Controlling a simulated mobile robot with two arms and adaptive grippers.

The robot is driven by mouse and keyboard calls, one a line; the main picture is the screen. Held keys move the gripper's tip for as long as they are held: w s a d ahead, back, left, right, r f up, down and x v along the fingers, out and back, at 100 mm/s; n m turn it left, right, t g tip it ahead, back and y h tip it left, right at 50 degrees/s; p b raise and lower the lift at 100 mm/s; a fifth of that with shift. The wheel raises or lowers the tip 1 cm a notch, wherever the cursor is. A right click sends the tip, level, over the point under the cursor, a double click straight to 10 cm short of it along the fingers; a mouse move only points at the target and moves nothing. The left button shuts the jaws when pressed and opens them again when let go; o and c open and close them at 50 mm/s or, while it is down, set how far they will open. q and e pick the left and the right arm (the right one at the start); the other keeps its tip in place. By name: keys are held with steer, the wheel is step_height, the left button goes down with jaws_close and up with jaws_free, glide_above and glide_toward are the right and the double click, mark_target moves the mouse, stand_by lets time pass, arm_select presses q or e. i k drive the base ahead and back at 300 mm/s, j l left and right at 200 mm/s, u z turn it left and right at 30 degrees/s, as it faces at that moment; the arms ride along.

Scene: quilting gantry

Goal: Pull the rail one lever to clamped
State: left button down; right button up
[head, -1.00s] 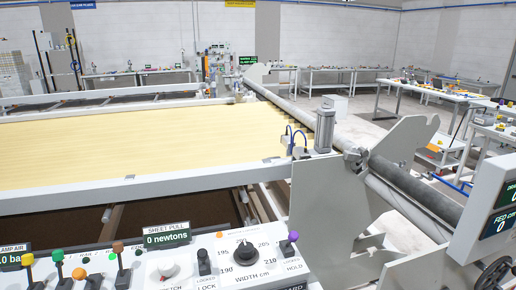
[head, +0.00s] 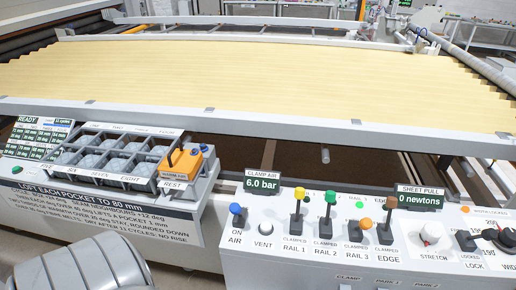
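The rail one lever (head: 298,208) has a yellow knob on a pale stem. It stands up from a black base on the white control panel (head: 262,262), above a label reading CLAMPED, RAIL 1. I cannot tell which end of its travel it is at. Neither of my grippers shows; a grey rounded part of mine fills the bottom left corner, apart from the lever.
To the right stand the green rail two lever (head: 329,208), orange rail three lever (head: 362,228) and brown edge lever (head: 388,215). A blue knob (head: 236,212) is to the left. The clamp air display (head: 262,182) reads 6.0 bar.

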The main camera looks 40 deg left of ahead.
mark_target(299, 192)
steer(key=k+j, duration=0.1)
steer(key=j, duration=0.25)
steer(key=k+j, duration=0.1)
steer(key=j, duration=0.3)
steer(key=k+j, duration=0.1)
steer(key=j, duration=0.6)
steer(key=k, duration=0.05)
